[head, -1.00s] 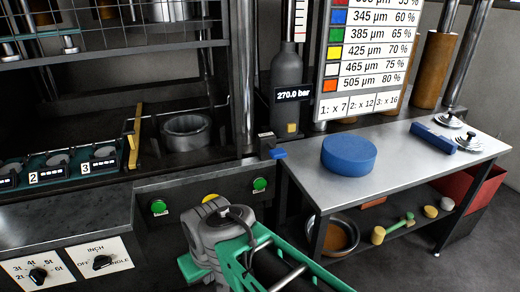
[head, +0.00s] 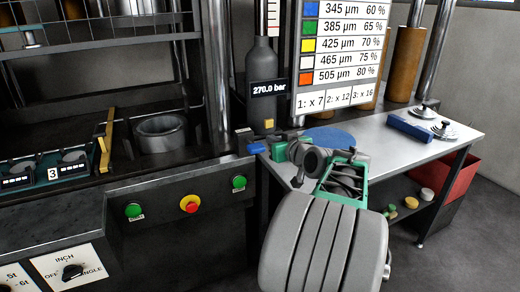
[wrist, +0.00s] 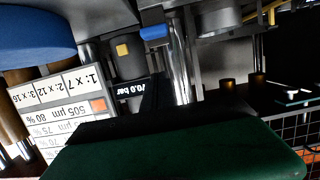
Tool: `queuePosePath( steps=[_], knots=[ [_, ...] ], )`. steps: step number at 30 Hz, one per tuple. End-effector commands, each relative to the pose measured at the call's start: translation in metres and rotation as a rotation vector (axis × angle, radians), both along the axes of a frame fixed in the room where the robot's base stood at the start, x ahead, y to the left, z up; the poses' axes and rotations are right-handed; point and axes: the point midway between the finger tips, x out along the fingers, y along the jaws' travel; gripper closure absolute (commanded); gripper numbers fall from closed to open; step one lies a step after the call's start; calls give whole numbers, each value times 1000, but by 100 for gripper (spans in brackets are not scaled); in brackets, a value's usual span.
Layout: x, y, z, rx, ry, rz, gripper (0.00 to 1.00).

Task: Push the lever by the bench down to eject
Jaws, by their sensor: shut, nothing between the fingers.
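The lever (head: 256,147) has a blue tip and sits at the left end of the bench, by the press front. In the wrist view, which is upside down, its blue tip (wrist: 155,32) shows near the top middle. My gripper (head: 270,149) is shut and empty, just right of the lever in the head view. In the wrist view my dark fingers (wrist: 157,80) point up toward the blue tip, with a visible gap in the picture. Whether they touch it I cannot tell from the head view. My arm hides part of the bench.
A blue round block (head: 330,138) lies on the bench (head: 385,148), partly behind my arm. A grey gas bottle (head: 262,75) and a chart board (head: 340,50) stand behind. Green buttons and a red button (head: 190,204) are on the press front.

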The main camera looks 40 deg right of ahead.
Motion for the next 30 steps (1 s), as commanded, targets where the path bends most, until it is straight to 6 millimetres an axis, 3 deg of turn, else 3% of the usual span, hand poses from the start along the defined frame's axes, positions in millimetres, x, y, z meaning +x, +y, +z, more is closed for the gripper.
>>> queuePosePath(
  steps=[11, 25, 30],
  knots=[
    [7, -1, 0, 1, 1, 2, 100],
    [96, -25, -23, 2, 4, 4, 100],
    [94, -26, -52, 4, 3, 0, 100]
  ],
)
